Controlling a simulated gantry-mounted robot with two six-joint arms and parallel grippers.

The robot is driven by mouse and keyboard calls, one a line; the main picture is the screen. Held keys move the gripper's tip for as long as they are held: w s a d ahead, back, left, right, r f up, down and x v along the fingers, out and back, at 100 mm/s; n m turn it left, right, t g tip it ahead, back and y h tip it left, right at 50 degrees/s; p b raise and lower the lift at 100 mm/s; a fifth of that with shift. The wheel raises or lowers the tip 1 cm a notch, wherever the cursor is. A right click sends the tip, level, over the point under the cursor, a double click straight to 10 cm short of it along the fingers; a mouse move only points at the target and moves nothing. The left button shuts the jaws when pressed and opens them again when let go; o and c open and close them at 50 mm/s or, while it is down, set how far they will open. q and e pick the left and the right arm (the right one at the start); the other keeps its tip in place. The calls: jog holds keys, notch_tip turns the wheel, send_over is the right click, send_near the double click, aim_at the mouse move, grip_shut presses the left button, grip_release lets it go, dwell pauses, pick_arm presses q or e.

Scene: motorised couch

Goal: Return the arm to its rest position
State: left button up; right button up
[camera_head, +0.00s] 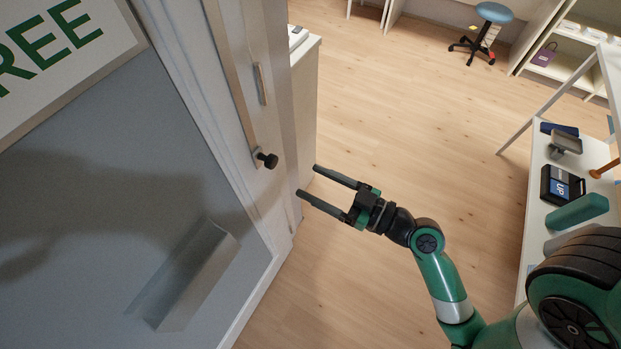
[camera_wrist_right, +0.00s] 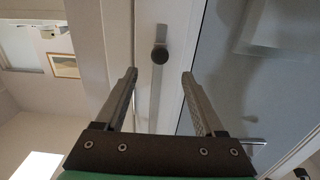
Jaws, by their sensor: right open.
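My right gripper (camera_head: 307,182) is open and empty in the head view, its two dark fingers pointing left toward the white door frame. A black knob (camera_head: 265,159) on a metal plate sits on the frame a little left of the fingertips, apart from them. In the right wrist view, my right gripper (camera_wrist_right: 160,78) shows its two fingers spread, with the black knob (camera_wrist_right: 159,56) beyond and between the tips. My green and black right arm (camera_head: 435,270) comes in from the lower right. My left gripper is not in view.
A grey-blue door panel (camera_head: 90,230) with a sign (camera_head: 60,50) fills the left. A white shelf (camera_head: 535,215) holding several items stands at the right. A blue stool (camera_head: 494,12) is at the back. The wooden floor (camera_head: 400,110) between is clear.

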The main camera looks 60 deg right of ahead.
jog(key=shift+a, duration=0.1)
dwell(0.3)
jog(key=w+a+r+n+t+y+p, duration=0.2)
jog(key=w+a+r+n+y, duration=0.15)
jog(key=r, duration=0.85)
jog(key=w+a+r+n+t+y+p, duration=0.1)
jog(key=w+a+r+n+y, duration=0.3)
jog(key=r, duration=0.8)
jog(key=w+a+r+n+t+y+p, duration=0.1)
jog(key=a+r+n+t+y+p, duration=0.3)
jog(key=r, duration=0.8)
notch_tip(320, 180, up, 52)
jog(key=s+d+m+t+h+p, duration=0.2)
jog(key=m+h+p, duration=0.85)
jog(key=p, duration=2.65)
notch_tip(320, 180, down, 21)
jog(key=y+b, duration=0.1)
jog(key=b, duration=2)
jog(key=shift+s+f, duration=0.15)
